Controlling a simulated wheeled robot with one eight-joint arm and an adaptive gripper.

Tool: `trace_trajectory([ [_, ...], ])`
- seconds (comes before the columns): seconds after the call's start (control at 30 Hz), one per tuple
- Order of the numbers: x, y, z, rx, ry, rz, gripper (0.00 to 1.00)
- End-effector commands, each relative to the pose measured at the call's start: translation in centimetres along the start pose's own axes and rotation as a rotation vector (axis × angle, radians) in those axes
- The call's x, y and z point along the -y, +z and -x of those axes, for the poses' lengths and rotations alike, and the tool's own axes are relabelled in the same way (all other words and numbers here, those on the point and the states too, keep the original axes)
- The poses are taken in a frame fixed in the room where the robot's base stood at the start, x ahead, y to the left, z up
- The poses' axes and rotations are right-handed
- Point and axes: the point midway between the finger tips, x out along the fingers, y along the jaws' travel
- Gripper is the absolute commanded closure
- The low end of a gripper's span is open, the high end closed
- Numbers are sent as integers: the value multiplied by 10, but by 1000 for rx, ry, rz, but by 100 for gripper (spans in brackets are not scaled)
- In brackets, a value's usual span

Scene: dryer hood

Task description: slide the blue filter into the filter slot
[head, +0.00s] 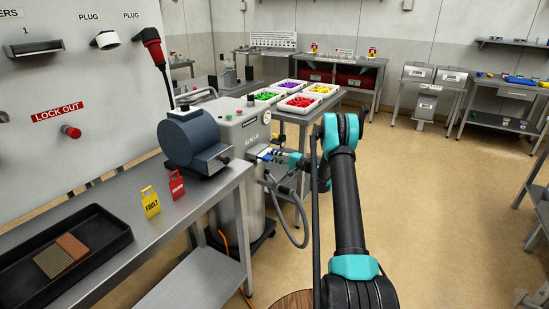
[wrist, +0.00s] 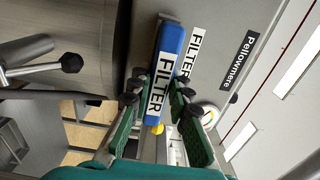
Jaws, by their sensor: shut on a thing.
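The blue filter (wrist: 172,38) carries a white FILTER label and stands between my gripper's (wrist: 156,96) two green fingers in the wrist view. My gripper is shut on it. The filter's far end is up against the grey machine face, beside a fixed FILTER label (wrist: 191,53). The slot opening is hidden behind the filter, and I cannot tell whether the end is inside it. In the head view my gripper (head: 279,157) is at the right side of the grey machine (head: 245,138), with a little of the filter (head: 264,154) showing.
A black-knobbed lever (wrist: 69,63) sticks out left of the filter in the wrist view. A grey hose (head: 297,237) hangs below my gripper. A table with colored bins (head: 268,96) stands behind. The bench (head: 205,200) is at left; floor at right is clear.

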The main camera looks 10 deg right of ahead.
Motion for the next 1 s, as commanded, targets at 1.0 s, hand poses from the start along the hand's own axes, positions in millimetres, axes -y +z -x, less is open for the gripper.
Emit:
trace_trajectory([
  [1.0, 0, 0, -24, 1, 0, 0, 100],
])
